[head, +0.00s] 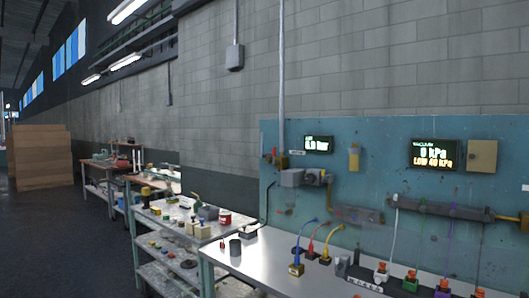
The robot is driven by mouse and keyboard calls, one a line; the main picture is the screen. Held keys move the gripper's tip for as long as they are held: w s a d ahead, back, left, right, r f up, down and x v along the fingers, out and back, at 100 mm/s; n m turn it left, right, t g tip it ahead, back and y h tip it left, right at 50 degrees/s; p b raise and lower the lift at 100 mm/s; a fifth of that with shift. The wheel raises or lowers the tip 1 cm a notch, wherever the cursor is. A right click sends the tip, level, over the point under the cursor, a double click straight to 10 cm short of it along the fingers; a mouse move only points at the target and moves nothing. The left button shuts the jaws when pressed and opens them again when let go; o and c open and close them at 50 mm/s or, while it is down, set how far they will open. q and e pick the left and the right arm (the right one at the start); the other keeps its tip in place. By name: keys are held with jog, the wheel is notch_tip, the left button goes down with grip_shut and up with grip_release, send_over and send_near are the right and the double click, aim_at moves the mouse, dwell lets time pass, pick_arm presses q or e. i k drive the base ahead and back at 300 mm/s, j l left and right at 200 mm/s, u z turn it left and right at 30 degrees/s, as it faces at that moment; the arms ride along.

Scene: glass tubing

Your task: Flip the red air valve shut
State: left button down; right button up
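A small brass-coloured fitting with a reddish part (271,158) sits at the upper left of the teal wall panel (350,145). It may be the red air valve, but it is too small to tell how its handle lies. A pressure display (318,143) glows just to its right, with a grey regulator-like block (293,178) below. Neither of my grippers shows in the head view.
A metal-topped bench (262,253) runs below the panel, with hoses and red-topped fittings (381,268) on it. A cluttered cart (185,232) stands left of it. A vacuum display (434,154) hangs at right. The dark floor (60,235) at left is clear.

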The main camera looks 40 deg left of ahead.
aim_at(276, 163)
jog(key=i+j, duration=0.2)
jog(key=j, duration=0.25)
jog(key=i+j, duration=0.25)
jog(key=j, duration=0.25)
jog(key=i+j, duration=0.2)
jog(key=j, duration=0.25)
jog(key=i+j, duration=0.25)
jog(key=j, duration=0.2)
jog(key=i+j, duration=0.2)
jog(key=j, duration=0.25)
jog(key=i+j, duration=0.25)
jog(key=j, duration=0.25)
jog(key=i+j, duration=0.2)
jog(key=j, duration=0.25)
jog(key=i+j, duration=0.25)
jog(key=j, duration=0.2)
jog(key=k+u, duration=0.05)
